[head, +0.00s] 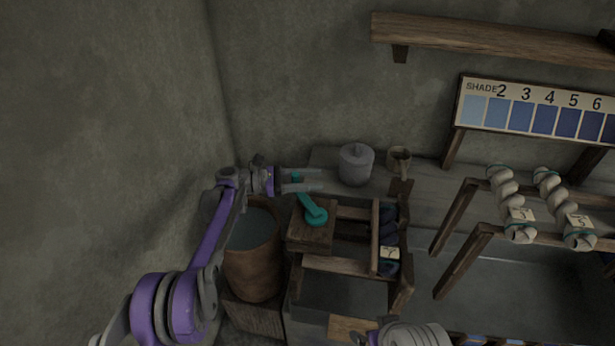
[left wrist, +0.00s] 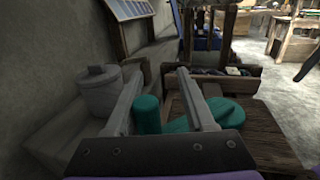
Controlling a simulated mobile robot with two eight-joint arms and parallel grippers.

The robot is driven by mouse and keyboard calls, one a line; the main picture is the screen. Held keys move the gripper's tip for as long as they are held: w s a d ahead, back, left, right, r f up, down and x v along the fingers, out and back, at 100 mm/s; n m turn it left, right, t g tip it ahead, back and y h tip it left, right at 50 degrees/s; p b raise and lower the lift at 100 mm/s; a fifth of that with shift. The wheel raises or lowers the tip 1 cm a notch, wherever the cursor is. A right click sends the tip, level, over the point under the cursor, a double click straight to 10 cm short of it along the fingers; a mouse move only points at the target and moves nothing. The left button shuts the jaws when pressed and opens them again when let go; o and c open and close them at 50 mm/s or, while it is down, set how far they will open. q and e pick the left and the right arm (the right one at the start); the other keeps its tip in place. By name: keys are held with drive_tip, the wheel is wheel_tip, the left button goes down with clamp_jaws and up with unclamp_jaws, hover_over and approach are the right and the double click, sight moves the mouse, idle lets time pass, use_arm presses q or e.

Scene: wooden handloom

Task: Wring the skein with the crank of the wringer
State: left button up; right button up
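The teal crank (head: 315,215) is on the wooden block at the left end of the wringer (head: 338,265); it also shows in the left wrist view (left wrist: 215,112). Its upright handle (left wrist: 147,115) stands between the fingers of my left gripper (head: 319,180), closer to the left finger in the left wrist view. The fingers are apart, and I cannot tell whether either touches the handle. The dark blue skein (head: 389,218) lies at the wringer's right side, with a tag (head: 389,253) on it. My right gripper is out of view; only part of my right arm shows at the bottom edge.
A brown tub (head: 254,272) of liquid stands left of the wringer, under my left arm. A grey lidded pot (head: 356,165) and a mug (head: 399,160) stand behind on the bench. Pale twisted skeins (head: 505,195) hang on a wooden rack at right. A shade chart (head: 540,108) is behind.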

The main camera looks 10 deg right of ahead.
use_arm(q)
drive_tip(key=shift+o, duration=0.6)
drive_tip(key=shift+s+d+r, duration=0.1)
drive_tip(key=shift+w+a, duration=0.2)
drive_tip(key=shift+a, duration=0.05)
drive_tip(key=a, duration=1)
drive_tip(key=shift+w+a, duration=0.3)
drive_tip(key=shift+a, duration=0.05)
